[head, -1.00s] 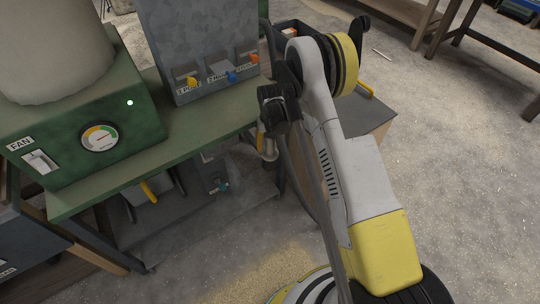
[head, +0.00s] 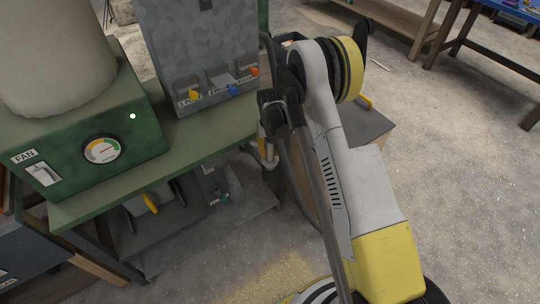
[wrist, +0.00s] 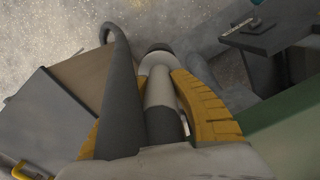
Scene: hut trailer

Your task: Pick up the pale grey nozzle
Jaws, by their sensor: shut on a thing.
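The pale grey nozzle (wrist: 158,90) is between the two yellow fingers of my gripper (wrist: 170,95) in the wrist view. It is a tapering tube with a dark ring at its far end. The fingers are shut on it, one on each side. In the head view my gripper (head: 266,150) hangs beside the right end of the green bench, and only a small bit of the nozzle shows there. My arm and wrist hide most of it.
A dark grey hose (wrist: 122,90) curves close along the nozzle's left. The green bench (head: 190,145) carries a fan box (head: 95,115) and a grey panel (head: 205,50) with coloured knobs. A grey-topped wooden cabinet (head: 362,135) stands behind my arm. Open dusty floor (head: 455,170) lies to the right.

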